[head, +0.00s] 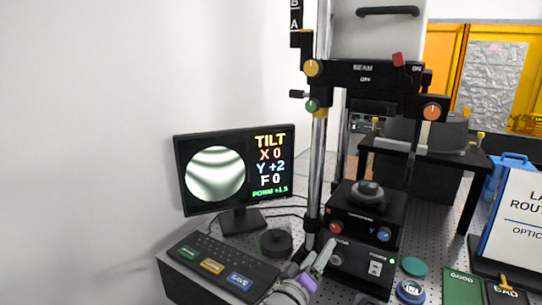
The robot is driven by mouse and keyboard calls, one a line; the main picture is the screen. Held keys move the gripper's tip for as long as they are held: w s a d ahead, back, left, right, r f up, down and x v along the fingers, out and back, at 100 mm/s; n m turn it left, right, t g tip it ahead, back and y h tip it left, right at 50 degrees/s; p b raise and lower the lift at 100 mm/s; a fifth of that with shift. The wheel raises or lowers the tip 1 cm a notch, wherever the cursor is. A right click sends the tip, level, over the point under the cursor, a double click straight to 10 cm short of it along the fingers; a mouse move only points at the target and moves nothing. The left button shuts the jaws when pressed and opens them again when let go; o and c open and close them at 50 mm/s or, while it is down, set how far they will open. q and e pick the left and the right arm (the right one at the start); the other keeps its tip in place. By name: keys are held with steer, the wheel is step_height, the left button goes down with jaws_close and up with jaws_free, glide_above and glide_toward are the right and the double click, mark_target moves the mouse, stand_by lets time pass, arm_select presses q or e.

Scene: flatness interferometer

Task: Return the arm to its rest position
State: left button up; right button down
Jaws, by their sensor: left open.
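My left gripper (325,256) reaches up from the bottom edge of the head view, in front of the interferometer's black base unit (362,262). Its wrist is grey with a purple part. The gripper is open, and I see nothing held in it. It is to the right of the keypad console (218,267) and close to the base unit's left front corner; I cannot tell whether it touches. My right gripper is not in view.
The monitor (235,168) shows curved fringes and reads TILT X 0, Y +2, F 0. A dark round puck (276,243) sits behind my gripper. A green disc (413,266), a GOOD tray (461,288) and a white sign (515,225) are at the right.

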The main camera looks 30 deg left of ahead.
arm_select(q)
steer(key=s+f+m+g+p, duration=0.3)
steer(key=s+f+m+g, duration=0.2)
steer(key=s+f, duration=0.3)
steer(key=s+f+m+g+p, duration=0.3)
steer(key=s+f+m+g, duration=0.2)
steer(key=s, duration=1.2)
step_height(320, 180, down, 4)
steer(key=g, duration=0.2)
steer(key=shift+g+y, duration=0.3)
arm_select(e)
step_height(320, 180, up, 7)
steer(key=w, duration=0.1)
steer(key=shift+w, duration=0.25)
